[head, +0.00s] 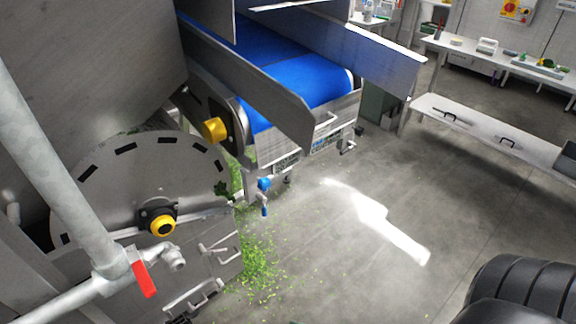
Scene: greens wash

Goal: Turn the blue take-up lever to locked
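The blue take-up lever (264,185) is small and sits below the near end of the conveyor, on the machine's frame. Its blue handle points roughly downward, with the tip low over the floor. I cannot read any locked or unlocked marking beside it. Neither of my grippers is in view, and nothing touches the lever. A black ribbed shape (520,285) at the lower right seems to be part of my own arm; its gripper does not show.
The blue conveyor belt (300,78) runs between steel side guards above the lever. A drum cover (110,190) and a pipe with a red valve handle (144,279) stand at left. Green scraps (262,262) lie on the floor. Floor to the right is clear up to a bench (490,135).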

